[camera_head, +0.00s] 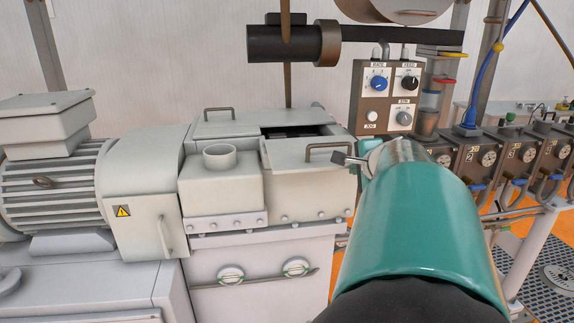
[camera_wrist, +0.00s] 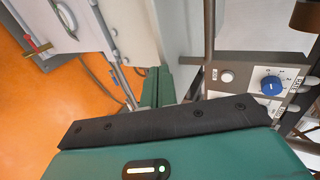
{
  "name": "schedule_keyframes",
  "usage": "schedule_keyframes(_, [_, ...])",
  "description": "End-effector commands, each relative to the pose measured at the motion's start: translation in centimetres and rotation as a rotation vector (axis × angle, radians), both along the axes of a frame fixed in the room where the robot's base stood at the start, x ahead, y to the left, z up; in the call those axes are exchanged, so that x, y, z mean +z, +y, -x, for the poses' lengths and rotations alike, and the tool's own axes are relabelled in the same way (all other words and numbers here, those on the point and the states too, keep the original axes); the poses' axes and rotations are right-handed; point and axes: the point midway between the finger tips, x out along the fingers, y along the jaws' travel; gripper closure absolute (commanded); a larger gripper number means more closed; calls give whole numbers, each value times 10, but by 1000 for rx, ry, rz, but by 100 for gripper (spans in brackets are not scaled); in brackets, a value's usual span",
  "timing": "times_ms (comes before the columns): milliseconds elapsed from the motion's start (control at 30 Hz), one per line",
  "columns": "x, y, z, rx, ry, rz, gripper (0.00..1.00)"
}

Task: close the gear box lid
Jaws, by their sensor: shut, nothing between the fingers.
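The gear box (camera_head: 310,205) is a pale grey housing in the middle of the head view. A dark gap (camera_head: 300,131) shows behind the lid, so the box is partly open. My gripper (camera_head: 343,158) is at the lid's right end, just beside the handle; I cannot tell if it touches. In the wrist view my green fingers (camera_wrist: 157,88) are together, with nothing between them.
A control panel (camera_head: 389,95) with knobs stands behind and right; it also shows in the wrist view (camera_wrist: 262,90). A motor (camera_head: 50,175) is at left. A dark horizontal cylinder (camera_head: 290,43) hangs above the box. Gauge units (camera_head: 480,155) line the right.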

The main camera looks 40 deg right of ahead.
Motion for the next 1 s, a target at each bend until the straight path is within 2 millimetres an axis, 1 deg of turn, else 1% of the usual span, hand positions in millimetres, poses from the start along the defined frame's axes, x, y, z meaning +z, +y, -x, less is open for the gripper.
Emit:
schedule_keyframes(267, [0,-1,-2,1,0,0,100])
schedule_keyframes(367, [0,-7,-12,3,0,-2,100])
schedule_keyframes(467, [0,-17,-29,4,1,-2,100])
schedule_keyframes(600, [-1,-34,-57,3,0,-2,100])
schedule_keyframes(700, [0,-43,-73,3,1,-1,100])
schedule_keyframes(833, [0,-50,-85,1,0,0,100])
schedule_keyframes(1000, [0,-52,-87,0,0,2,100])
